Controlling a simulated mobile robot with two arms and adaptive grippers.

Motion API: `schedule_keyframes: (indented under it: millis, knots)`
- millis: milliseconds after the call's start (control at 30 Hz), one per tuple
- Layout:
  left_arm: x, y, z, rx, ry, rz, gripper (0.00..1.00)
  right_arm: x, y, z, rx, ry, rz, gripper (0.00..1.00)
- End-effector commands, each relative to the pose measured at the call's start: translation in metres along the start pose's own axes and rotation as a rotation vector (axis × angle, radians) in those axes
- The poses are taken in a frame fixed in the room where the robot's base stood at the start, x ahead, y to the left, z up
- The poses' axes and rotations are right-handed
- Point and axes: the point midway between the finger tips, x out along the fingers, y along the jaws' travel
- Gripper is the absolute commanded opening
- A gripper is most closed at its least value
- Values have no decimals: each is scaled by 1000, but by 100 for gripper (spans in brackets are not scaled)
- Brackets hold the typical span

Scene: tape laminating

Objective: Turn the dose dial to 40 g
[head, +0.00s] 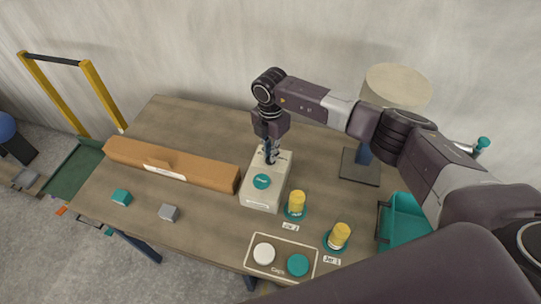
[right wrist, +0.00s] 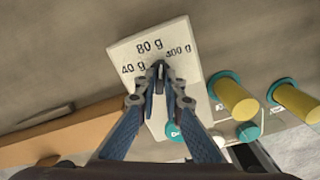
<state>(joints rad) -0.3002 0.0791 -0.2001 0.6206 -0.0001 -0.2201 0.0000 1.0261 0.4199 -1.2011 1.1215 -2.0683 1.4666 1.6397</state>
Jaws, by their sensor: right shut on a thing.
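The dose dial (right wrist: 160,76) is a small dark knob on a pale dispenser box (head: 262,200). In the right wrist view, the labels 40 g (right wrist: 133,68), 80 g (right wrist: 149,47) and 400 g (right wrist: 178,51) stand around it at left, top and right. My right gripper (head: 269,157) comes down from above at the box's far end. In the right wrist view its fingers (right wrist: 160,84) are shut on the dial and hide part of it. I cannot tell exactly which mark the dial points to. My left gripper is not in view.
A teal button (head: 262,181) is on the box. Two yellow jars (head: 297,201) (head: 340,235) stand at right. A caps tray (head: 282,274) lies in front, a teal bin (head: 401,222) at far right. A long brown box (head: 170,168) and two small blocks (head: 122,197) (head: 169,212) lie left.

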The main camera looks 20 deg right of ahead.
Motion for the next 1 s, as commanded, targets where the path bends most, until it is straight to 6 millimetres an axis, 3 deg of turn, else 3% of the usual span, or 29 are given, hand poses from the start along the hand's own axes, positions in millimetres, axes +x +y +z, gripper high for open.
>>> schedule_keyframes:
  millis: [1000]
  knots:
    - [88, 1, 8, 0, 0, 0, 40, 2, 1, 1, -963, -4, 3, 0]
